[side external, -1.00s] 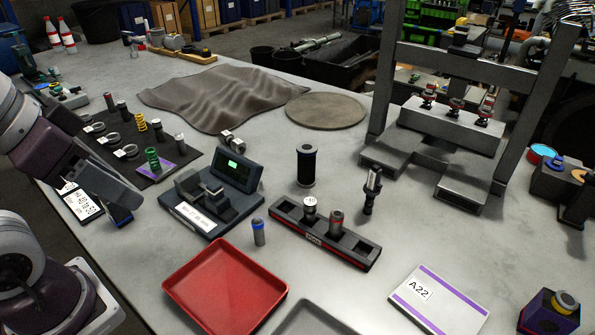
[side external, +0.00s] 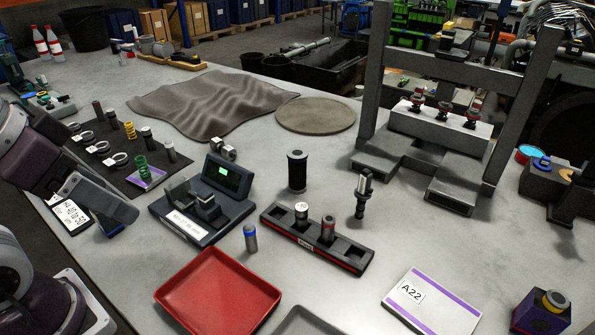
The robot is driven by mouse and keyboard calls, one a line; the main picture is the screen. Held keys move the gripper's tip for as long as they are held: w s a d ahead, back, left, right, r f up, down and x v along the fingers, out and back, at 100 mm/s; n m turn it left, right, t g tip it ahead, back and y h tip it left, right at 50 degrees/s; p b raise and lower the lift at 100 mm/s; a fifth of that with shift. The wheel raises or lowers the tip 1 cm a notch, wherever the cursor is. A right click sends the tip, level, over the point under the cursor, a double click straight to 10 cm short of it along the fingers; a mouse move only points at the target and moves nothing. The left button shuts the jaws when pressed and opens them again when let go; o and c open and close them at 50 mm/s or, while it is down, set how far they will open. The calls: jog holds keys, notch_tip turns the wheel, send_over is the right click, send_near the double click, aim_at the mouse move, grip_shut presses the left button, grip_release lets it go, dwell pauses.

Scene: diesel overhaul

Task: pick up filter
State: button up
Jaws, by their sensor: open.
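A black upright cylinder with a lighter open top, which looks like the filter (side external: 297,171), stands on the grey bench near the middle. It is behind the black slotted rack and right of the test device. My gripper (side external: 113,229) is at the left, low over the bench beside a white label card, well apart from the filter. The gap between its fingers is hard to see from this side, and nothing shows held in it.
The dark test device (side external: 222,178), slotted rack (side external: 283,225), blue-banded cylinder (side external: 250,238) and red tray (side external: 215,296) stand between my gripper and the bench's right side. A dark injector-like part (side external: 362,193) stands right of the filter. A press frame (side external: 372,85) rises behind.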

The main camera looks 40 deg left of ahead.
jog(key=w+t, duration=0.2)
jog(key=w, duration=1.2)
jog(key=t, duration=0.2)
send_near(293, 168)
jog(key=w+f+t, duration=0.2)
jog(key=w+f, duration=0.1)
jog(key=w+f+t+y, duration=0.1)
jog(key=w+f, duration=0.1)
jog(key=w, duration=0.1)
jog(key=shift+d+f+n+t, duration=0.1)
jog(key=shift+f+n+t, duration=0.3)
jog(key=shift+w+f, duration=0.2)
jog(key=x, duration=0.6)
jog(key=shift+w+a, duration=0.25)
jog(key=shift+w, duration=0.15)
jog(key=shift+c, duration=0.4)
